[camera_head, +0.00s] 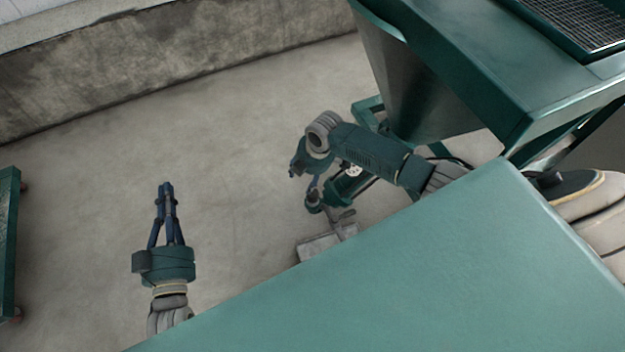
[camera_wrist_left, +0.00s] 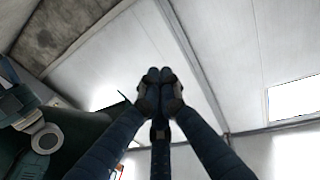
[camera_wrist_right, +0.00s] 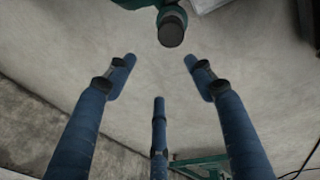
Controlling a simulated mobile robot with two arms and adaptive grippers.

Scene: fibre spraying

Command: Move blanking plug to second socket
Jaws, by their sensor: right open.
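My right gripper (camera_wrist_right: 157,62) is open, with its fingers spread wide and nothing between them. In the right wrist view a dark round-ended cap (camera_wrist_right: 171,28) on a green part lies just beyond the fingertips, near the top. It may be the blanking plug, but I cannot tell for sure. In the head view my right gripper is partly hidden by its own arm, beside a small green machine (camera_head: 348,183) low over the floor. My left gripper (camera_head: 167,186) is shut and empty, pointing up, apart from everything; its fingertips meet in the left wrist view (camera_wrist_left: 160,76). I cannot make out the second socket.
A large green hopper (camera_head: 425,85) on a frame stands at the upper right, close to my right arm. A grey block (camera_head: 325,243) lies below the small machine. A concrete wall (camera_head: 150,65) runs along the back. The floor between my grippers is clear.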

